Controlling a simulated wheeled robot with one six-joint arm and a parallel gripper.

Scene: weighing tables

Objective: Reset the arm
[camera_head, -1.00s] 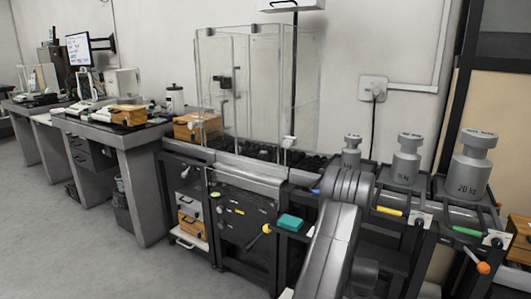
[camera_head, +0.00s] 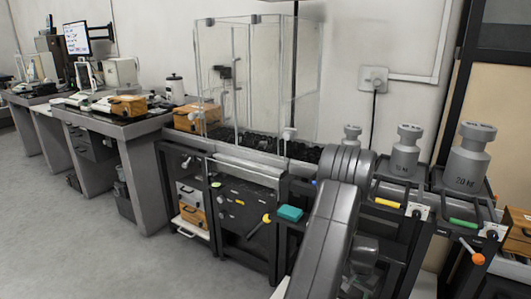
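My arm (camera_head: 328,235) rises from the bottom of the head view, with a thick rounded grey joint at its top, in front of the weighing bench. My gripper is not visible in this view, so its state and anything in it are hidden.
A glass-walled enclosure (camera_head: 215,75) stands on the dark bench. Large grey weights (camera_head: 404,160) (camera_head: 468,165) stand on a rack at right. A teal block (camera_head: 290,213) sits near my arm. Grey tables (camera_head: 140,128) with instruments line the left wall. The floor (camera_head: 70,240) at left is clear.

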